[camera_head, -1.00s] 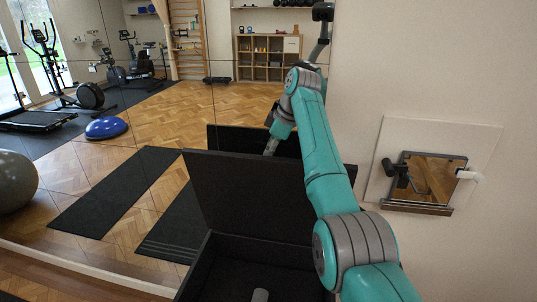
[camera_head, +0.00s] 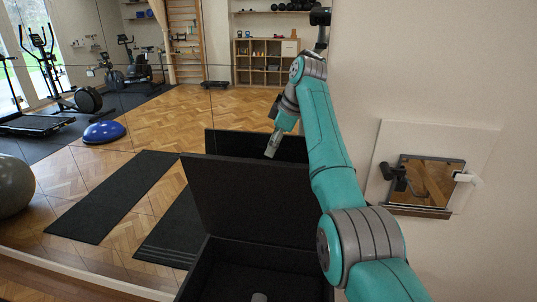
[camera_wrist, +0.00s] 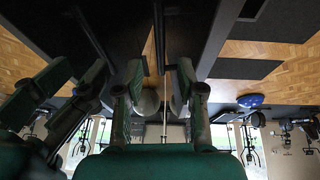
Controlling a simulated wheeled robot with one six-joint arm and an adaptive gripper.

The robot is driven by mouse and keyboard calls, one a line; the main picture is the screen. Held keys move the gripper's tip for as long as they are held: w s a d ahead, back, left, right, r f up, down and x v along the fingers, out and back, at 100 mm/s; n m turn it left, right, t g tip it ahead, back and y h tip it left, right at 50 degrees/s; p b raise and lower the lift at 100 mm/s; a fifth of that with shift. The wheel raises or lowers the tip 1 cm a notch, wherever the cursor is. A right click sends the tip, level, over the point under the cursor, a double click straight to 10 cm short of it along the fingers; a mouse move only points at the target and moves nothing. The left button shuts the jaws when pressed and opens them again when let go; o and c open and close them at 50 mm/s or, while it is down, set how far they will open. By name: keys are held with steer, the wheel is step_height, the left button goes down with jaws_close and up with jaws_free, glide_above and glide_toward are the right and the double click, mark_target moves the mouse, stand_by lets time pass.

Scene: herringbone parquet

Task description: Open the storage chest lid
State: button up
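The black storage chest (camera_head: 207,268) stands at the bottom centre of the head view, and its inside is visible. Its lid (camera_head: 245,200) is raised and stands steeply up at the back of the box. My gripper (camera_head: 270,152) is just above the lid's top edge, at the end of my teal arm; I cannot tell whether it touches the lid. In the wrist view my gripper's two fingers (camera_wrist: 160,75) are apart, with no object visible between them.
A large panelled mirror (camera_head: 150,90) seems to fill the left, showing gym machines, dark mats and a blue balance dome. A small grey object (camera_head: 259,297) shows inside the chest.

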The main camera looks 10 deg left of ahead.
steer(key=v, duration=0.8)
